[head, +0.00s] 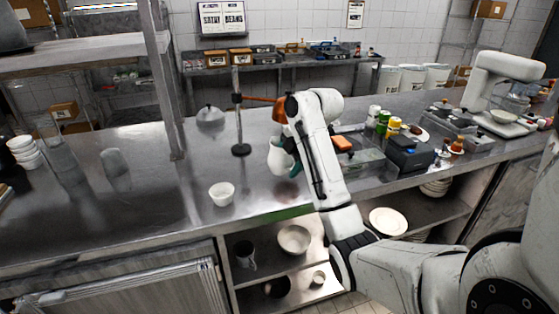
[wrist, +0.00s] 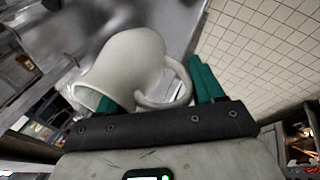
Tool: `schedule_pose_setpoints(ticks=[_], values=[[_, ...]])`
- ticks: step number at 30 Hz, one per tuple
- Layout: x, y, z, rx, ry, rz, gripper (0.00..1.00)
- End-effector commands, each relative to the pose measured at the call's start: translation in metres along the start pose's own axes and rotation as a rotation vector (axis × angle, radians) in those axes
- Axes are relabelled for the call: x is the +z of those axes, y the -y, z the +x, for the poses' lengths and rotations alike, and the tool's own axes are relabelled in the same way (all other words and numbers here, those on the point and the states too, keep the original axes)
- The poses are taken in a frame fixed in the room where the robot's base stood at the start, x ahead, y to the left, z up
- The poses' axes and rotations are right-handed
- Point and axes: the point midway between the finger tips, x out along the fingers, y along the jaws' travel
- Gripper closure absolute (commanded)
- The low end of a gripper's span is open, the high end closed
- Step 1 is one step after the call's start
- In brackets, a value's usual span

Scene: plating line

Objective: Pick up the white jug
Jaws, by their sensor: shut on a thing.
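The white jug (head: 279,157) is at the end of my arm in the head view, above the steel counter (head: 180,215). In the wrist view the jug (wrist: 125,68) lies across the front of my gripper (wrist: 150,95), with its looped handle to the right. The gripper's green fingers show on both sides of the jug, and it is shut on the jug. In the head view my gripper (head: 290,165) is partly hidden behind the jug and my arm. I cannot tell for sure whether the jug's base is clear of the counter.
A white bowl (head: 222,194) stands on the counter left of the jug. A dark upright stand (head: 239,120) and a grey domed lid (head: 210,116) are behind. Bottles, jars and a dark box (head: 410,153) crowd the right. The counter's left middle is mostly clear.

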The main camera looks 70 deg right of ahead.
Motion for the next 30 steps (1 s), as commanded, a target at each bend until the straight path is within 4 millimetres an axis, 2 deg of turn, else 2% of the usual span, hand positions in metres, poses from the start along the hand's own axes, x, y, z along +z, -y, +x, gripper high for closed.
schedule_pose_setpoints(ticks=[1, 3, 12, 30], values=[[0.001, 0.002, -0.008, 0.002, 0.002, 0.002, 0.87], [0.001, 0.005, -0.012, 0.001, 0.001, 0.002, 0.87], [0.003, 0.017, -0.023, 0.001, 0.001, 0.002, 0.87], [0.003, 0.021, -0.026, 0.002, 0.0, 0.0, 0.87]])
